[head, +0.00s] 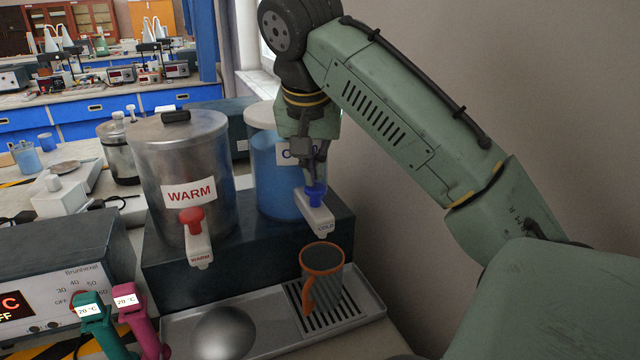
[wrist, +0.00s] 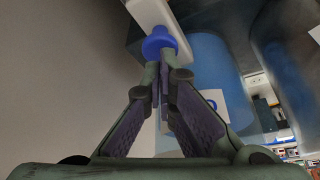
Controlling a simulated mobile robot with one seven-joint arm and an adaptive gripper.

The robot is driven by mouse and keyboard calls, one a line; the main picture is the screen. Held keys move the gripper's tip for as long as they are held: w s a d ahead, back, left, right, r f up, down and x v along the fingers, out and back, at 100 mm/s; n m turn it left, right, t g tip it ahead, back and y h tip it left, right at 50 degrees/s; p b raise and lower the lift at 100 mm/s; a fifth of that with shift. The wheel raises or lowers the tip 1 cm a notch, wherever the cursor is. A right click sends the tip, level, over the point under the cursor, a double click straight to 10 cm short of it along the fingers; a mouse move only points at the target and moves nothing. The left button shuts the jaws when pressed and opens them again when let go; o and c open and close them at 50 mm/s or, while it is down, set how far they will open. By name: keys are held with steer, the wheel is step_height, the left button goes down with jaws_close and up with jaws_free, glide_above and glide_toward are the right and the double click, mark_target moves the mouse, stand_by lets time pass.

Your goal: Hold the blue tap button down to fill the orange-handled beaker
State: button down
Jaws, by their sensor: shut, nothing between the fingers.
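The blue tap button (head: 314,193) sits on top of the white tap labelled COLD (head: 318,216), in front of the blue tank (head: 277,190). My gripper (head: 316,182) points down with its fingers together, its tips at the top of the button. In the wrist view the closed fingertips (wrist: 163,66) meet the blue button (wrist: 159,42). I cannot tell how far the button is pressed. The orange-handled beaker (head: 335,280), grey with an orange rim, stands upright on the drip grate (head: 350,312) below the cold tap. No water stream is visible, and its inside looks dark.
A steel tank marked WARM (head: 180,150) with a red button (head: 192,219) stands left of the blue tank. A metal dome (head: 223,333) lies on the tray (head: 275,336). Teal (head: 98,315) and pink (head: 138,318) thermometers are at the lower left. A wall closes off the right.

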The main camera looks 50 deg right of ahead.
steer(key=shift+f, duration=0.15)
stand_by(0.5)
steer(key=shift+f+b, duration=0.75)
steer(key=shift+f, duration=0.2)
stand_by(6.4)
